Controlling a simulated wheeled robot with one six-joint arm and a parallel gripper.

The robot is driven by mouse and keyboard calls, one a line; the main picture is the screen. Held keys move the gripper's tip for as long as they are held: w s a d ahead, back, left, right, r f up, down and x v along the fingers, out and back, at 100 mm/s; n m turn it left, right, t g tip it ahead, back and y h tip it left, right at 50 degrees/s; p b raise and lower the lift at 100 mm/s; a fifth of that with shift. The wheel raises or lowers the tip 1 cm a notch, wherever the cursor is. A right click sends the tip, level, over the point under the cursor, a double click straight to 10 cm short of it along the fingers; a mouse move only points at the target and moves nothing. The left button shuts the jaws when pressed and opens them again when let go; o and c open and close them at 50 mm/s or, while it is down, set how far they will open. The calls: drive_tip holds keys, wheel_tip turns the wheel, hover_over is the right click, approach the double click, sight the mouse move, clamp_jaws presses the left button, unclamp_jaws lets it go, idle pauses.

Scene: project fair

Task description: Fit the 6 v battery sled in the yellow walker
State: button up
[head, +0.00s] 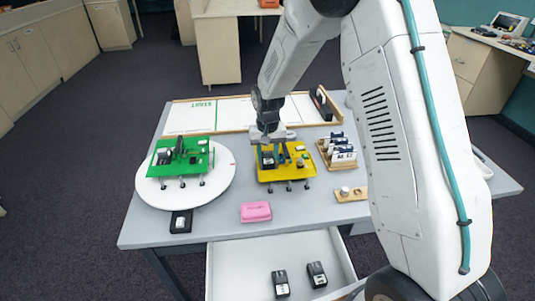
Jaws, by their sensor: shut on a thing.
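The yellow walker (301,167) is a flat yellow board on short dark legs, standing on the grey table. My gripper (271,150) points down over the left part of its board. It is shut on a small dark block with a pale patch, which looks like a battery sled (267,159). The sled is low at the board; I cannot tell whether it touches or is seated, and its label is too small to read. Grey and blue parts stand on the board beside the gripper.
A green walker (198,162) stands on a white round disc (221,186) at left. A dark block (181,221) lies before it. A pink case (256,212), a wooden rack (324,152) of labelled blocks, and an open drawer (235,265) holding two dark blocks are nearby.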

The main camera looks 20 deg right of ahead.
drive_tip(key=shift+f, duration=0.3)
idle(1.0)
drive_tip(key=o, duration=1)
drive_tip(key=shift+r, duration=3.75)
